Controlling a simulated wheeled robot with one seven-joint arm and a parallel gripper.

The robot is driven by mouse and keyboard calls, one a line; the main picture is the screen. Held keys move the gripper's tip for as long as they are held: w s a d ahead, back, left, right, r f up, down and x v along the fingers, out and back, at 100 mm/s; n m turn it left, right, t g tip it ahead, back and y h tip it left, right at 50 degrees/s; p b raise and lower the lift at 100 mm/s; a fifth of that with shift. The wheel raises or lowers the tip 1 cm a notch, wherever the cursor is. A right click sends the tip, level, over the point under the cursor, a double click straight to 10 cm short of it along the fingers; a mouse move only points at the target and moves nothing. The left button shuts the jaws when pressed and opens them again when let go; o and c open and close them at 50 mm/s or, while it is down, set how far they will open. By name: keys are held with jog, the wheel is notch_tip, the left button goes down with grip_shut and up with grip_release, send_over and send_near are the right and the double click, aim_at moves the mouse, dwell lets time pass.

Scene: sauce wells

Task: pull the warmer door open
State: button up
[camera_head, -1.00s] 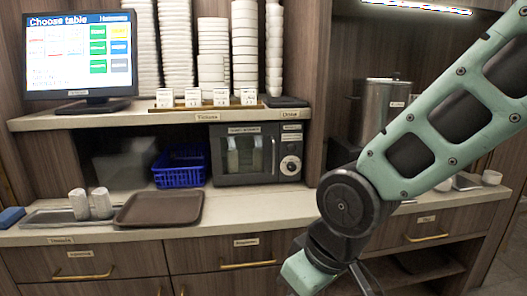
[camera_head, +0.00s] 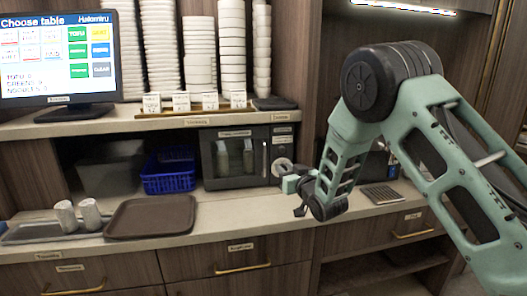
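The warmer (camera_head: 233,160) is a dark box on the counter below the shelf. Its door has a window (camera_head: 236,157), through which two pale bottles show. The door looks shut, with a light upright handle (camera_head: 264,158) at its right edge. A round dial (camera_head: 281,166) sits on the panel to the right of the handle. My gripper (camera_head: 292,190) is in front of and just right of the warmer's lower right corner, apart from the handle in the picture. It is small and seen from the side, so I cannot tell how its fingers stand.
A blue basket (camera_head: 168,178) stands left of the warmer. A brown tray (camera_head: 151,216) lies on the counter, with two white cups (camera_head: 78,215) to its left. A screen (camera_head: 60,60) and stacked dishes stand on the shelf above. The counter before the warmer is clear.

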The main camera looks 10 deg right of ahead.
aim_at(265, 152)
jog(key=w+a+p, duration=0.1)
jog(key=w, duration=0.4)
jog(key=w+a+p, duration=0.1)
jog(key=w+p, duration=0.1)
jog(key=w, duration=0.4)
jog(key=w+a+p, duration=0.1)
jog(key=w, duration=0.4)
jog(key=shift+w+a, duration=0.15)
jog(key=shift+a, duration=0.05)
grip_shut()
